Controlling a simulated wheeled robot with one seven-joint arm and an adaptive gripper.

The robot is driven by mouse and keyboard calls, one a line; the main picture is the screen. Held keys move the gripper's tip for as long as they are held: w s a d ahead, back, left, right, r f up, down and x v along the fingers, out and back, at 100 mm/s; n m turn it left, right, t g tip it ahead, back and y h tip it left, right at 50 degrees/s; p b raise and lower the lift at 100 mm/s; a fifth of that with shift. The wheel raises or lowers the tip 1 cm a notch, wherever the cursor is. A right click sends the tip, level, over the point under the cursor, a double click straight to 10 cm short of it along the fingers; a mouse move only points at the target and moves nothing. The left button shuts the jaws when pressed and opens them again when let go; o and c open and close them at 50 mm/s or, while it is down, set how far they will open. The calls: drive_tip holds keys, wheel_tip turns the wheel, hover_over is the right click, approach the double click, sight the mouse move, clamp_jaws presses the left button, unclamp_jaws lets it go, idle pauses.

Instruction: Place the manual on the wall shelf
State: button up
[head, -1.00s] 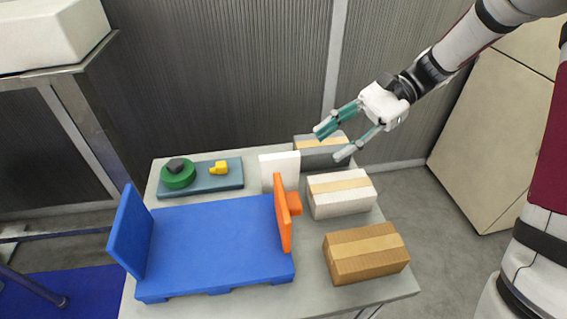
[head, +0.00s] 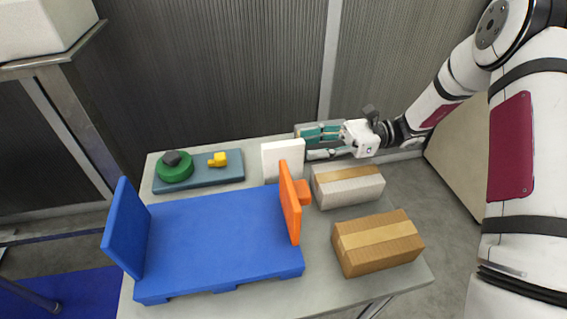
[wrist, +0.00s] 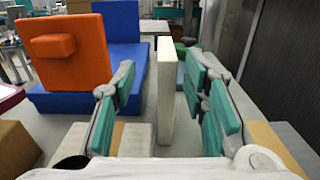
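A white upright slab (head: 283,160), which looks like the manual, stands on edge at the back of the grey table, behind the orange plate. In the wrist view the slab (wrist: 165,90) shows edge-on between my fingers. My gripper (head: 308,144) is open and roughly level, pointing left at the slab from its right side. In the wrist view the gripper (wrist: 160,78) has a teal-padded finger on each side of the slab, with gaps visible. I cannot tell how far the fingertips overlap it. I cannot identify a wall shelf in these views.
A blue platform (head: 210,240) with an orange end plate (head: 290,200) fills the table's front left. White (head: 347,187) and brown (head: 377,243) boxes stand on the right; a grey box is partly hidden behind my gripper. A blue-grey tray (head: 200,184) holds a green ring and yellow block.

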sight(283, 143)
drive_tip(key=x, duration=0.7)
drive_tip(key=shift+w+a, duration=0.2)
drive_tip(key=shift+w, duration=0.1)
clamp_jaws()
